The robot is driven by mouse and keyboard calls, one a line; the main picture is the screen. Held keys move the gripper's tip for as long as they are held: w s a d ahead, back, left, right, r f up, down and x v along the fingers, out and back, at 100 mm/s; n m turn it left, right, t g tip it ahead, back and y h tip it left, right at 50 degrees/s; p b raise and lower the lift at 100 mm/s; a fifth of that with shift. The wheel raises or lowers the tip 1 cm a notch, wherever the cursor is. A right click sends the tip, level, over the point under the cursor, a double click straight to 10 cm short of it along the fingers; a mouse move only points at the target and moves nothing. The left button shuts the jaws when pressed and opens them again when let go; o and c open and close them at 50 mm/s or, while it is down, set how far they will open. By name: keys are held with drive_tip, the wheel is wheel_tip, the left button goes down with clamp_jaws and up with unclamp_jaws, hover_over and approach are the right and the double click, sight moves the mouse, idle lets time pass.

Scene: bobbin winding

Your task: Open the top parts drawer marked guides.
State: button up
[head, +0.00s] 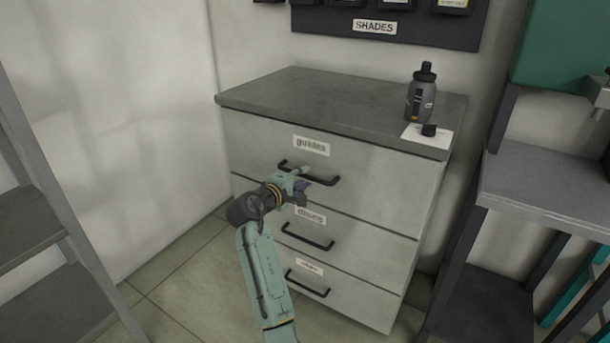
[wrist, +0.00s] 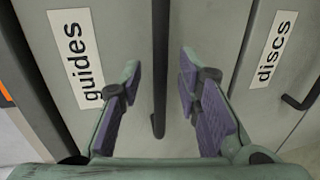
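The top drawer marked guides (head: 390,180) is shut, flush with the cabinet front. Its label (head: 311,146) reads "guides" and also shows in the wrist view (wrist: 77,60). A black bar handle (head: 325,180) crosses the drawer below the label. My gripper (head: 302,183) is in front of the handle's left part. In the wrist view my gripper (wrist: 158,85) is open, with purple-padded fingers on either side of the black handle (wrist: 159,60). I see gaps between both fingers and the bar. How deep the fingers reach around it is hard to tell.
Below are a drawer labelled discs (head: 340,250) and a bottom drawer (head: 345,300), both shut. Shelving (head: 30,230) stands left, a bench (head: 540,180) right.

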drive_tip(key=shift+x, duration=1.05)
clamp_jaws()
